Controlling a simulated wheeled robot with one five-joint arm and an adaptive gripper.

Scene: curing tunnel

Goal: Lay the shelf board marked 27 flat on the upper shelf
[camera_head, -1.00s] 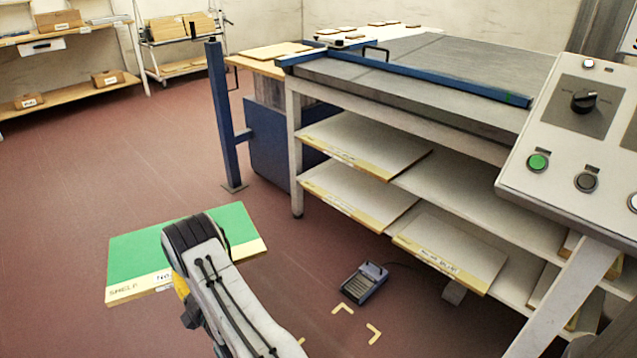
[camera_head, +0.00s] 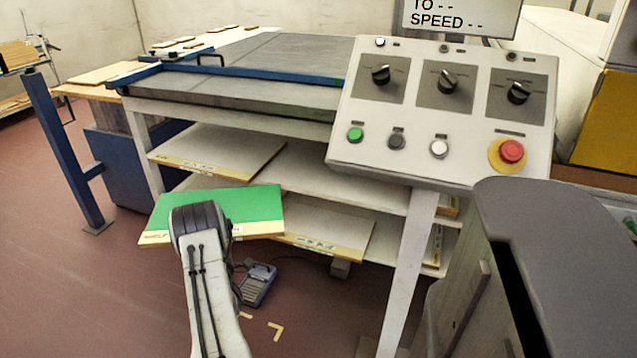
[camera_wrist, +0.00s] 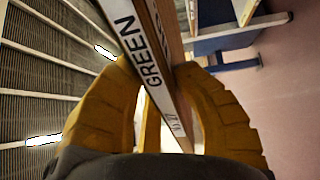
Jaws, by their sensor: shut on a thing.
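The board in my gripper (camera_wrist: 155,70) has a green face and a pale lettered edge; in the head view the board (camera_head: 258,203) is held roughly level in front of the shelves. In the wrist view the yellow fingers are shut on the board's edge (camera_wrist: 150,60), which reads "GREEN" and, less clearly, "27". My arm hides the fingers in the head view. The upper shelf (camera_head: 345,178) is under the grey-topped table. A pale board (camera_head: 220,148) lies at its left; its middle looks bare. The held board covers part of the lower shelf's left side.
Another pale board (camera_head: 335,232) lies on the lower shelf. A control panel (camera_head: 440,110) on a white leg (camera_head: 405,275) stands to the right of the shelves. A blue post (camera_head: 65,150) stands at left. A foot pedal (camera_head: 257,284) is on the floor below the board.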

